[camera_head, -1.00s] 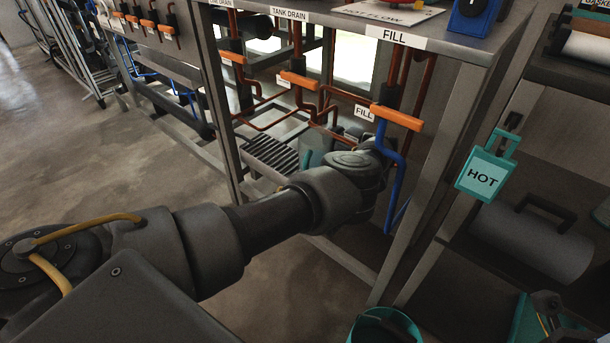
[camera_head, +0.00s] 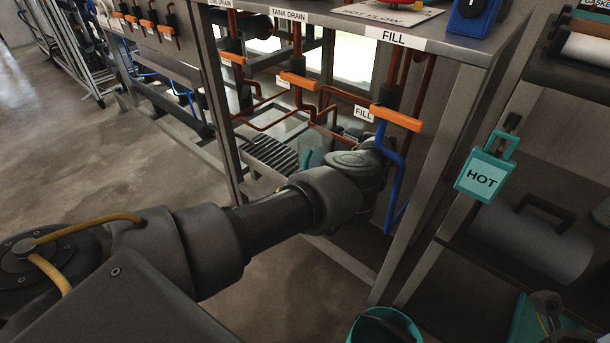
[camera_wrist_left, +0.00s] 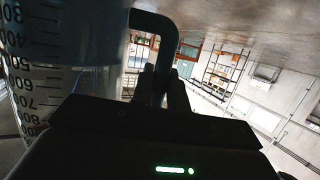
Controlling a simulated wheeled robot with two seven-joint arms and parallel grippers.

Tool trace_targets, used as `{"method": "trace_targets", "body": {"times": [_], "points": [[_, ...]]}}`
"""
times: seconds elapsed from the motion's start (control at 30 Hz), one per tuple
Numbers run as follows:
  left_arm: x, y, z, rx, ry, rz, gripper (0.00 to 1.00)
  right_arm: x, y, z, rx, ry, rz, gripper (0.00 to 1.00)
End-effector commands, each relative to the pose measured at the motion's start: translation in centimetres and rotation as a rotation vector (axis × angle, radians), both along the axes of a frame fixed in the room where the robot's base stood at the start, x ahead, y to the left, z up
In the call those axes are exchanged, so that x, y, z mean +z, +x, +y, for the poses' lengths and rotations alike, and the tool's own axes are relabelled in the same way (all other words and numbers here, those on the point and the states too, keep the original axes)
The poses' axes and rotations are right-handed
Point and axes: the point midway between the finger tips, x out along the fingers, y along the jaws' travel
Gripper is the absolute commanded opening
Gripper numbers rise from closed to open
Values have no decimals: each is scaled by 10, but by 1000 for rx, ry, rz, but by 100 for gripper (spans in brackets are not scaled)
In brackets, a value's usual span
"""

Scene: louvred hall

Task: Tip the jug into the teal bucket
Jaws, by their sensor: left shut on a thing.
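The jug (camera_wrist_left: 60,80) is clear with dark graduation marks and a dark handle (camera_wrist_left: 155,30); it fills the left of the left wrist view. My left gripper (camera_wrist_left: 170,88) is shut on the jug's handle. In the head view my left forearm reaches towards the bench frame and its wrist hides the gripper. A pale translucent shape just beyond the wrist may be part of the jug; its tilt and contents cannot be told. The teal bucket (camera_head: 368,318) stands at the bottom edge, partly cut off, to the right of and nearer than my left wrist.
A metal bench frame (camera_head: 423,170) with orange-handled valves (camera_head: 397,118) and a blue pipe (camera_head: 395,185) stands close around my left wrist. Floor (camera_head: 90,150) is open at left.

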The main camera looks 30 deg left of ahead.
Motion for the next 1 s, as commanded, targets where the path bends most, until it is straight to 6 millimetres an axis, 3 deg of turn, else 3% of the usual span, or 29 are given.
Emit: {"method": "trace_targets", "body": {"times": [0.47, 0.87, 1.0], "points": [[39, 1, 0, 0, 4, -3, 0, 33, 0, 0, 1, -2, -1, 36], [39, 0, 2, 2, 4, -3, 0, 33, 1, 0, 0, -4, -1, 36], [35, -2, 18, 25, 4, -3, 0, 34, 3, 0, -14, -19, 3, 36]]}}
